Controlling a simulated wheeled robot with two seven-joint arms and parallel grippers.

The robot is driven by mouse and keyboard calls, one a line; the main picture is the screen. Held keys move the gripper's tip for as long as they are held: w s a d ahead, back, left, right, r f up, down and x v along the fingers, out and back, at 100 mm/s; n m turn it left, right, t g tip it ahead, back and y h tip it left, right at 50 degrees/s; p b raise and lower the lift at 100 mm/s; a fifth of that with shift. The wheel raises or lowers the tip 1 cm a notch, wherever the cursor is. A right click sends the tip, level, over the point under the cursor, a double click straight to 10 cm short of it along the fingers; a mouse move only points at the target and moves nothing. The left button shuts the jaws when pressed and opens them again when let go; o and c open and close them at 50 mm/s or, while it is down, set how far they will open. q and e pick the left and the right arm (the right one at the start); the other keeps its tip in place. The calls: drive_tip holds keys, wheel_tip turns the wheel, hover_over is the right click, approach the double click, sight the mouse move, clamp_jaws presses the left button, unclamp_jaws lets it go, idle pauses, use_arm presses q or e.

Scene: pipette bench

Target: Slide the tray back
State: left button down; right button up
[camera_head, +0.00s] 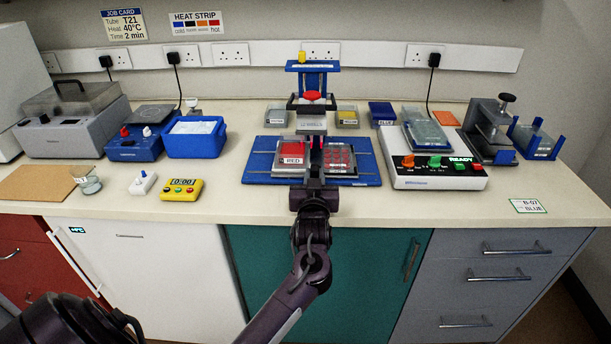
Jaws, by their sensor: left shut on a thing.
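My right gripper is not in view.
On the right stands a white heater unit (437,174) with knobs. Small labelled boxes (347,118) sit behind. The front bench strip is mostly clear.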

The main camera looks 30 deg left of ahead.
sight(337, 177)
use_arm(q)
drive_tip(key=shift+w+d, duration=0.4)
drive_tip(key=shift+d, duration=0.25)
drive_tip(key=shift+w+d, duration=0.35)
drive_tip(key=shift+d, duration=0.25)
drive_tip(key=shift+w+d, duration=0.4)
drive_tip(key=shift+d, duration=0.2)
drive_tip(key=shift+w+d, duration=0.35)
drive_tip(key=shift+d, duration=0.3)
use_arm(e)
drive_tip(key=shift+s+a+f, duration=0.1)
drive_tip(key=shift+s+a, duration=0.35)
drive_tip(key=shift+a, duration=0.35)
use_arm(q)
drive_tip(key=shift+r, duration=0.1)
